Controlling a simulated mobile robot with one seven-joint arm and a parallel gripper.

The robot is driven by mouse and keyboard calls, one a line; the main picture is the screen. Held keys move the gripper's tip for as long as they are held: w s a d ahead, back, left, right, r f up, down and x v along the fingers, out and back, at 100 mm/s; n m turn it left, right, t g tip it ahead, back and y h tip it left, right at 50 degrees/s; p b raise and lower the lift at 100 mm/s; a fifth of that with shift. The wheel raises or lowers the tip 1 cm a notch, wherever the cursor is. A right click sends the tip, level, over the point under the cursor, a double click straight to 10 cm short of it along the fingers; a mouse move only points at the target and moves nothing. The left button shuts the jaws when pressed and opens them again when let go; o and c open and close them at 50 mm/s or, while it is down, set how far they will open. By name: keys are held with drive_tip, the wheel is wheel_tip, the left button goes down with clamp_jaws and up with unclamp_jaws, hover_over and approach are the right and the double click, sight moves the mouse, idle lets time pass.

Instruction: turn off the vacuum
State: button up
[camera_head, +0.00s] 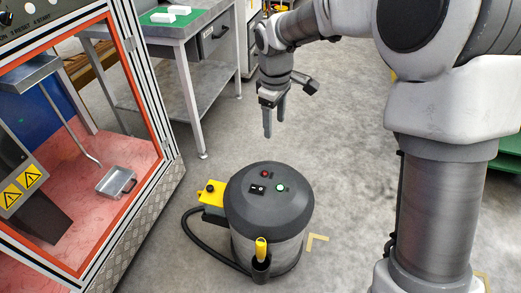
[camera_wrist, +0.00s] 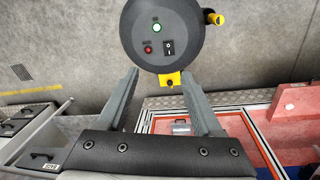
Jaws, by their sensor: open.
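The vacuum (camera_head: 270,215) stands on the floor in the head view, a grey drum with a dark lid. On its lid are a black rocker switch (camera_head: 258,189), a red button or lamp (camera_head: 265,174) and a lit green light (camera_head: 280,188). The wrist view shows the lid (camera_wrist: 185,25) from above, with the rocker switch (camera_wrist: 168,47), the red round part (camera_wrist: 148,49) and the green light (camera_wrist: 157,28). My gripper (camera_head: 274,120) is open and empty, pointing down above and behind the vacuum, apart from it. Its spread fingers also show in the wrist view (camera_wrist: 160,95).
A black hose (camera_head: 200,240) curls at the vacuum's left, below a yellow part (camera_head: 211,192). A framed machine enclosure (camera_head: 150,90) is on the left, a workbench (camera_head: 185,30) behind. Floor right of the vacuum is clear.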

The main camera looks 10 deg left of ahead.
sight(253, 187)
drive_tip(key=a+f+n+b, duration=0.1)
drive_tip(key=a+f+b, duration=0.1)
drive_tip(key=f, duration=0.8)
drive_tip(key=w+a+f+n+b, duration=0.1)
drive_tip(key=a+f+b, duration=0.1)
drive_tip(key=f, duration=0.8)
drive_tip(key=w+a+f+n+g+b, duration=0.1)
drive_tip(key=f+b, duration=0.3)
drive_tip(key=f, duration=0.6)
drive_tip(key=shift+w+a+f+b, duration=0.1)
drive_tip(key=shift+a+f+b, duration=0.05)
drive_tip(key=shift+a, duration=0.3)
drive_tip(key=shift+w+a+f+b, duration=0.1)
drive_tip(key=shift+a+b, duration=0.05)
drive_tip(key=shift+a, duration=0.25)
clamp_jaws()
